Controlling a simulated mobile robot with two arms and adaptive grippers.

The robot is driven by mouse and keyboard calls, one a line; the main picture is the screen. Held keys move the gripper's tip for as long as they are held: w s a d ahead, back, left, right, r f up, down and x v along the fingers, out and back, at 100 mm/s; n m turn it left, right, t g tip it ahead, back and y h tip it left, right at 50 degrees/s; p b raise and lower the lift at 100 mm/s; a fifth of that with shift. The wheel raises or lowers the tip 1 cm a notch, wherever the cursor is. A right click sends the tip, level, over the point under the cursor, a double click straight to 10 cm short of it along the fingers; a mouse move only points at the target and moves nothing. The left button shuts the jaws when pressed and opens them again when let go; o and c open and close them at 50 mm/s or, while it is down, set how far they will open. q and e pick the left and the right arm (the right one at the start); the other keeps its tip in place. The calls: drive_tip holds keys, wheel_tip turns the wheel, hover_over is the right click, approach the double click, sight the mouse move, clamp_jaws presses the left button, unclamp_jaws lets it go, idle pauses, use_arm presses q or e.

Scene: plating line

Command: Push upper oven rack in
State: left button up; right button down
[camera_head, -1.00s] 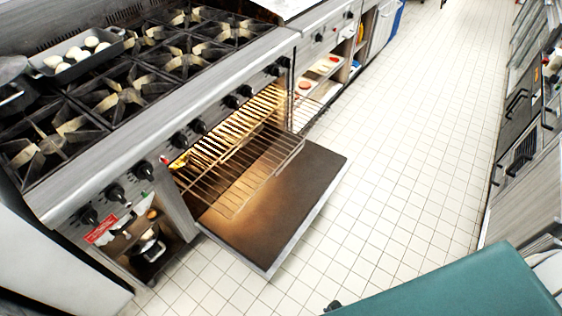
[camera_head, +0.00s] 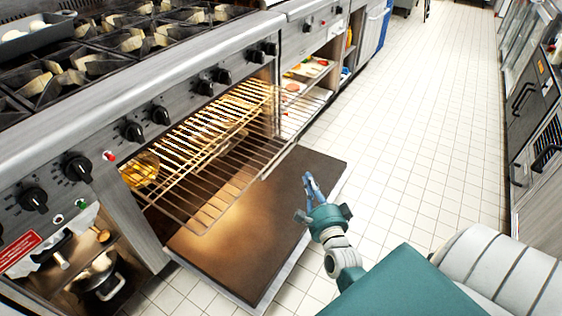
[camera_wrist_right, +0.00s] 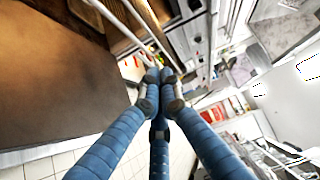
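The upper oven rack (camera_head: 222,172) is a wire grid that sticks well out of the lit oven, above the open brown oven door (camera_head: 235,262). My right gripper (camera_head: 308,190) is in front of the rack, to the right of its front bar, near the door's right edge. It looks apart from the rack in the head view. In the right wrist view its blue fingers (camera_wrist_right: 160,76) meet at the tips, with nothing seen held. Pale metal rods (camera_wrist_right: 125,28) show beyond the tips there. My left gripper is not in view.
The stove top with burners (camera_head: 85,65) and a knob panel (camera_head: 205,88) is above the oven. Open shelves (camera_head: 305,72) stand beyond the oven. The tiled floor (camera_head: 410,130) is clear, with cabinets (camera_head: 530,110) along the right.

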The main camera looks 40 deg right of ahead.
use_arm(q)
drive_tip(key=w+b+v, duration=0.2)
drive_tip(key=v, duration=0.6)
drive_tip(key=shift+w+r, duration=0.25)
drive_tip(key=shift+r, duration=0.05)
use_arm(e)
drive_tip(key=w+a+x, duration=0.1)
drive_tip(key=a+x, duration=0.1)
drive_tip(key=x, duration=1)
drive_tip(key=shift+w+a, duration=0.2)
drive_tip(key=shift+w, duration=0.1)
drive_tip(key=shift+r, duration=0.1)
